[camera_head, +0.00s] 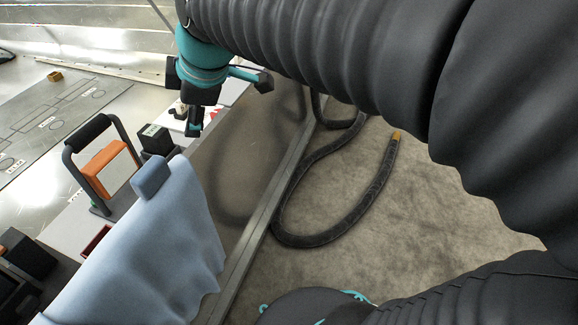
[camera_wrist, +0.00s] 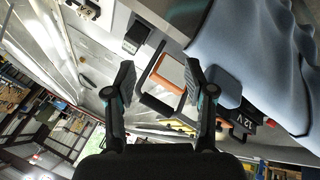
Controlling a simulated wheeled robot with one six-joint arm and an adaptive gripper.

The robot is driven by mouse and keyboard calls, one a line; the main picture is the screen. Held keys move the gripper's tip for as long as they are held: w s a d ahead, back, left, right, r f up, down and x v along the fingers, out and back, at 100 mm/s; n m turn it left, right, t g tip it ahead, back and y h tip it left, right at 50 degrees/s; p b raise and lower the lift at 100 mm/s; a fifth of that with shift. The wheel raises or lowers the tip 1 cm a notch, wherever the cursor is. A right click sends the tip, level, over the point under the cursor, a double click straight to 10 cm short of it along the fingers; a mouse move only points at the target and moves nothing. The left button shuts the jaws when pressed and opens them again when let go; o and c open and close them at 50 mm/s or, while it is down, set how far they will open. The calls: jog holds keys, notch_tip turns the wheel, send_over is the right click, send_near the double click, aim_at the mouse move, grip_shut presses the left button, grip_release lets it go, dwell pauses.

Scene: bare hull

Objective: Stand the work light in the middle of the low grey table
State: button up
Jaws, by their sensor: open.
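The work light (camera_head: 105,168) has an orange body with a pale panel and a black tube frame with a handle. It stands upright on the pale bench at the left in the head view. It also shows between and beyond my fingers in the wrist view (camera_wrist: 172,72). My gripper (camera_head: 194,122) hangs above and to the right of the light, apart from it. In the wrist view my gripper (camera_wrist: 158,80) is open, with nothing between its fingers. I cannot tell for sure which surface is the low grey table; a flat grey surface with outlines (camera_head: 62,112) lies at the upper left.
A blue cloth (camera_head: 165,245) drapes over the bench edge close to the light. A black box (camera_head: 156,139) stands just right of the light. More dark items (camera_head: 25,255) sit at the lower left. A black hose (camera_head: 330,235) loops over the carpeted floor.

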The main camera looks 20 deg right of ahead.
jog(key=s+d+f+m+h, duration=0.1)
jog(key=s+d+f+m, duration=0.3)
jog(key=s+d+m, duration=0.3)
jog(key=shift+s+d+f+m+h, duration=0.2)
jog(key=shift+s+d+m+h, duration=0.1)
jog(key=shift+d+m, duration=0.65)
jog(key=shift+o, duration=0.3)
jog(key=s+d+f+m+h, duration=0.1)
jog(key=s+d+f+m, duration=0.4)
jog(key=s+m, duration=0.1)
jog(key=shift+m, duration=0.35)
jog(key=shift+o, duration=0.5)
jog(key=shift+s+d+f+m, duration=0.25)
jog(key=shift+s+m, duration=0.05)
jog(key=shift+s, duration=0.05)
